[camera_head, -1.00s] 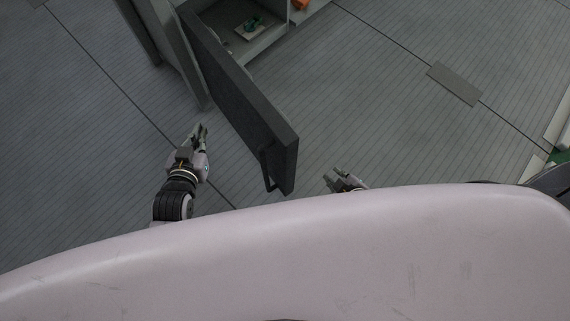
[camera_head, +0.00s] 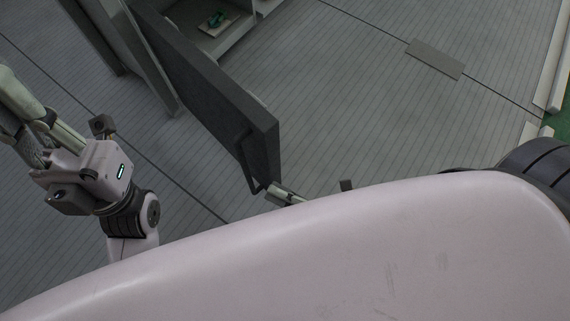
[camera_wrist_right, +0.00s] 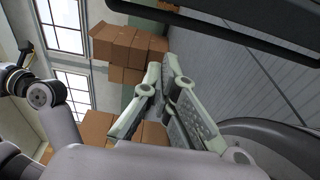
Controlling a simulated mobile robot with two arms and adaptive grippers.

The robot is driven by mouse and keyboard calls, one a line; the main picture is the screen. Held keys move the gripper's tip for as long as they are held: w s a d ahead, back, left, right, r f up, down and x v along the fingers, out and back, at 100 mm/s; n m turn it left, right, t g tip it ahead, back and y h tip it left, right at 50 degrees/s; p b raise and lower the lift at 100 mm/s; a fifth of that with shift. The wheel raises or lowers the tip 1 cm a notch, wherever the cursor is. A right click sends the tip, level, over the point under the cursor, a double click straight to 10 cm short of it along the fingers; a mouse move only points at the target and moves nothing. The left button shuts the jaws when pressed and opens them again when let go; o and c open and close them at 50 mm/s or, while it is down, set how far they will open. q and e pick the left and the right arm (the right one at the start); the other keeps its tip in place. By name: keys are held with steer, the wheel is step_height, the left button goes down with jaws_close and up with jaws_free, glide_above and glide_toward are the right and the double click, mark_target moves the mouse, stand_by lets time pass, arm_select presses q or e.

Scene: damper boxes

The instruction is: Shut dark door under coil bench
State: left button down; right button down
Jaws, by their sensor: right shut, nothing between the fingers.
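The dark door (camera_head: 205,90) stands open from the grey cabinet (camera_head: 235,35) in the head view, swung out towards me. Its dark bar handle (camera_head: 248,160) is near the door's near end. My right gripper (camera_head: 273,194) is shut and empty beside the handle's lower end; I cannot tell whether they touch. Its closed fingers also show in the right wrist view (camera_wrist_right: 168,75), with a dark bar (camera_wrist_right: 240,30) above them. My left gripper (camera_head: 20,110) is at the left edge, away from the door; its fingertips are cut off.
A small green item (camera_head: 214,19) sits on a tray inside the cabinet. The floor right of the door is open, with a flat grey plate (camera_head: 435,59) on it. Cardboard boxes (camera_wrist_right: 125,45) stand in the right wrist view.

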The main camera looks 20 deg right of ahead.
mark_target(244, 158)
steer(key=shift+w+a+b, duration=0.2)
steer(key=shift+w+b, duration=0.25)
steer(key=shift+w, duration=0.65)
steer(key=shift+w+a+b, duration=0.15)
steer(key=shift+w+b, duration=0.3)
steer(key=shift+w, duration=0.65)
steer(key=shift+w+a+b, duration=0.2)
steer(key=shift+w+b, duration=0.25)
steer(key=shift+w, duration=0.65)
